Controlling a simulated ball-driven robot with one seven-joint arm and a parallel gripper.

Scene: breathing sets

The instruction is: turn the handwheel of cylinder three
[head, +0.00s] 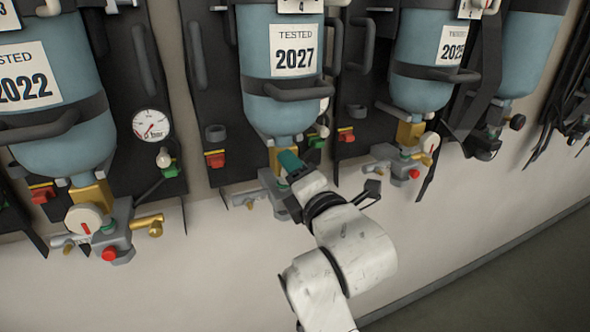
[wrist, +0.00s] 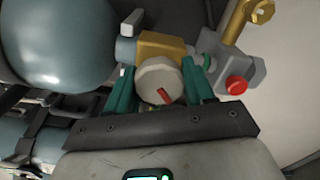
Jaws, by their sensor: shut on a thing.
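In the head view my gripper (head: 287,163) is at the valve below the middle blue cylinder (head: 268,53), whose sticker reads 2027 and whose top tag reads 4. In the wrist view my gripper's green fingers (wrist: 160,88) are on both sides of a cream handwheel (wrist: 157,77) with a red mark, shut on it. My gripper hides that wheel in the head view. The left cylinder (head: 60,88), sticker 2022, has a tag reading 3 above it. Its own cream handwheel (head: 84,220) is in plain view with nothing on it.
A pressure gauge (head: 151,125) is on the black backboard between the left and middle cylinders. A cylinder to the right (head: 422,60) has its own valve (head: 411,133). In the wrist view a red knob (wrist: 237,85) and brass fitting (wrist: 232,30) sit right of the wheel.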

